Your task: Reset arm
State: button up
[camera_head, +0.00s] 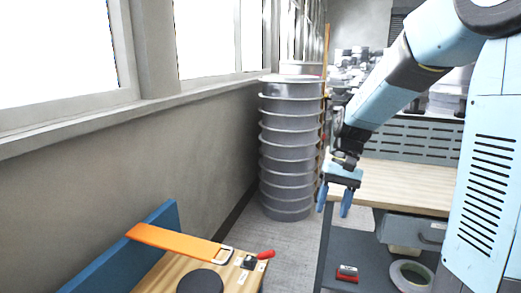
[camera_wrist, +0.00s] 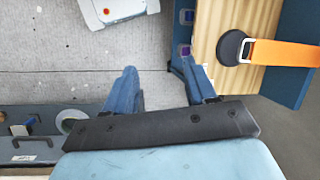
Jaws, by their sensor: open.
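My gripper (camera_head: 335,198) hangs from my blue arm at the right of the head view, with its fingers pointing down. It is in front of the wooden workbench's left end, and its fingers are apart with nothing between them. In the wrist view my gripper (camera_wrist: 158,85) shows two blue fingers spread apart over the grey floor. The right finger appears close to the edge of a wooden-topped bench in that picture; I cannot tell whether they touch.
A wooden bench top (camera_head: 165,272) with an orange strap (camera_head: 178,243) and a black disc (camera_head: 200,282) is at lower left. A tall stack of grey ringed drums (camera_head: 287,150) stands by the wall. A workbench (camera_head: 400,185) holds a tape roll (camera_head: 411,276) on its lower shelf. Floor between is clear.

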jog(key=s+d+r+t+h, duration=0.1)
jog(key=s+d+r+t, duration=0.1)
jog(key=s+r+t, duration=0.2)
jog(key=s+d+r+t+h, duration=0.1)
jog(key=s+d+r+t, duration=0.2)
jog(key=s+r, duration=0.3)
jog(key=s+t, duration=0.1)
jog(key=s, duration=0.4)
jog(key=shift+s+r+n+t+h, duration=0.3)
jog(key=shift+r+t, duration=0.1)
jog(key=shift+c, duration=1.3)
jog(key=shift+a, duration=0.1)
